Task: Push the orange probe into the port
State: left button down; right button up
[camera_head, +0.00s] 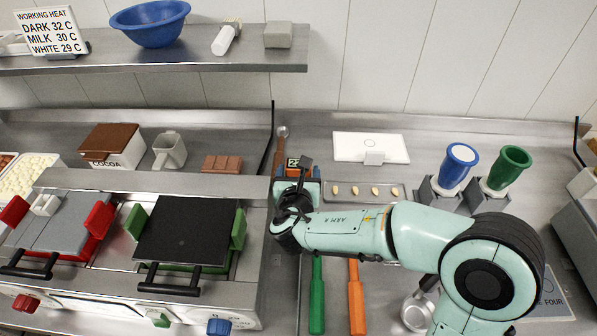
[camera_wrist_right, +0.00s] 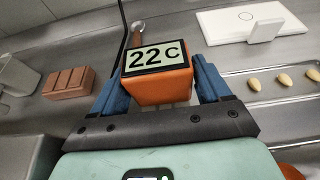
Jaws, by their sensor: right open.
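The orange block (camera_wrist_right: 160,90) with a 22 C display (camera_wrist_right: 155,57) appears to be the probe; its lower part is hidden. In the right wrist view it stands between the two blue fingers of my right gripper (camera_wrist_right: 162,83). Narrow gaps show beside it, and the jaws are open. In the head view the display (camera_head: 293,162) shows just behind my right gripper (camera_head: 297,179), whose wrist hides most of the block. I cannot make out the port in either view. My left gripper is not in view.
A tray of almond-shaped pieces (camera_head: 394,192) lies right of the gripper, with a white scale (camera_head: 345,148) behind it. Left are a brown chocolate block (camera_head: 222,164) and a black-lidded unit (camera_head: 185,232). Green (camera_head: 317,300) and orange (camera_head: 356,300) handles lie in front.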

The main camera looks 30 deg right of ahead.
jog(key=shift+w+d+f, duration=0.15)
jog(key=shift+w+d, duration=0.1)
jog(key=shift+w, duration=0.05)
jog(key=c, duration=0.7)
jog(key=shift+c, duration=0.2)
notch_tip(320, 180, up, 20)
jog(key=p, duration=0.5)
jog(key=shift+o, duration=1.4)
jog(key=shift+c, duration=0.6)
jog(key=shift+a, duration=0.1)
